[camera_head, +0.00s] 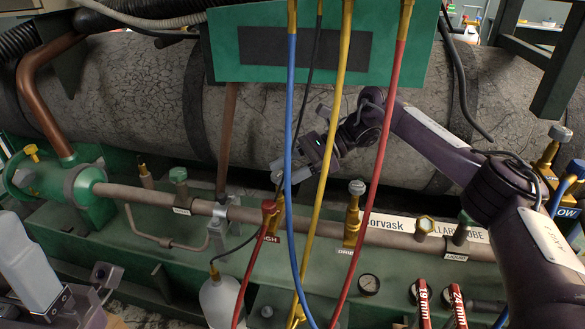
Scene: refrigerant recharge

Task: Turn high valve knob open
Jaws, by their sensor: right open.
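The high valve has a red knob (268,206) on a brass stem, with a dark red "HIGH" label (268,238) below it, left of centre on the long horizontal pipe. My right gripper (276,171) reaches in from the right and is open. Its fingertips are just above and slightly right of the red knob, apart from it in the picture; the depth gap is hard to tell. The blue and yellow hoses cross in front of this gripper. Part of my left gripper (34,265) shows at the lower left, cut by the frame edge; its jaw opening is not clear.
Blue (290,100), yellow (339,100) and red (392,100) hoses hang from a green panel (222,50) across the work area. A brass "DRAIN" valve (352,215) stands right of the high valve.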

